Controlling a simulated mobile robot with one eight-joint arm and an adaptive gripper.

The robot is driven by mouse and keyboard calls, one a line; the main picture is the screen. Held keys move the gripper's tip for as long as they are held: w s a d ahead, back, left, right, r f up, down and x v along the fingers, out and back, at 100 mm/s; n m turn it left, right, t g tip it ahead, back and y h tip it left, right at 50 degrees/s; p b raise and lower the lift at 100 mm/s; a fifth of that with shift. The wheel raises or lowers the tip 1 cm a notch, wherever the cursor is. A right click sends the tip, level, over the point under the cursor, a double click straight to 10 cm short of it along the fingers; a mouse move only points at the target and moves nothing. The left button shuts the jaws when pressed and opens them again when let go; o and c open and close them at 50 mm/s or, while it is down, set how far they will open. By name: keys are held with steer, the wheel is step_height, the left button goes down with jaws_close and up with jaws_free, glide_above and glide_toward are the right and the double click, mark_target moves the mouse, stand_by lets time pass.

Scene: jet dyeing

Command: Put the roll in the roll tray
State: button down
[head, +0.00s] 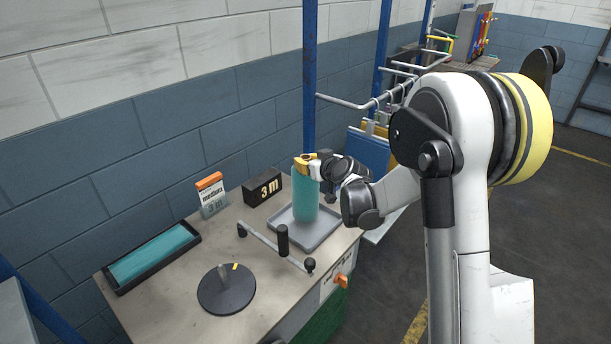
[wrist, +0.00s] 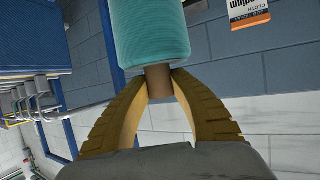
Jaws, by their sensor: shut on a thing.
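A teal roll (head: 305,197) stands upright over the grey tray (head: 286,234) at the back right of the table. It also shows in the wrist view (wrist: 148,32), with a brown core end (wrist: 158,80) sticking out. My gripper (head: 305,162) is at the roll's top end, and its yellow fingers (wrist: 159,82) are shut on the core. The roll's lower end appears within the tray's outline; I cannot tell whether it touches the tray floor.
A black tray (head: 118,284) with teal material lies at the table's left. A black "3 m" block (head: 262,187), an orange-and-white card (head: 211,195), a round black disc (head: 227,289) and a bar with a black handle (head: 283,240) are on the table. A blue post (head: 309,80) stands behind the roll.

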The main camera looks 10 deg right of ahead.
mark_target(305, 188)
steer(key=shift+f+b, duration=0.8)
steer(key=shift+f, duration=1.2)
steer(key=shift+f, duration=0.1)
steer(key=c, duration=1.2)
jaws_free()
